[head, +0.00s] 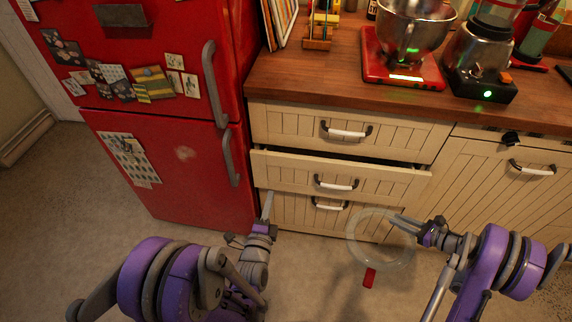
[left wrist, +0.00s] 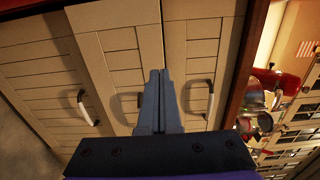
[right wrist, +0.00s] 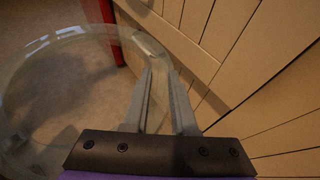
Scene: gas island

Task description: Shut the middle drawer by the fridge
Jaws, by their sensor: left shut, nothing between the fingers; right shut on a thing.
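The middle drawer (head: 285,173) by the fridge is cream and panelled, with a white-and-dark handle (head: 336,184). It sticks out a little, with a dark gap above its front. My left gripper (head: 267,206) is shut and empty, low near the drawer stack's left end. In the left wrist view its closed fingers (left wrist: 158,75) point at the drawer fronts; I cannot tell if they touch. My right gripper (head: 396,219) is shut on the rim of a clear round glass piece (head: 351,243) with a red part (head: 369,278), in front of the lower cabinet.
The red fridge (head: 190,165) stands left of the drawers. The top drawer (head: 285,123) looks closed; the bottom drawer (head: 290,207) is partly hidden. A red scale with a steel bowl (head: 405,40) and a blender (head: 482,60) stand on the wooden counter (head: 300,75).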

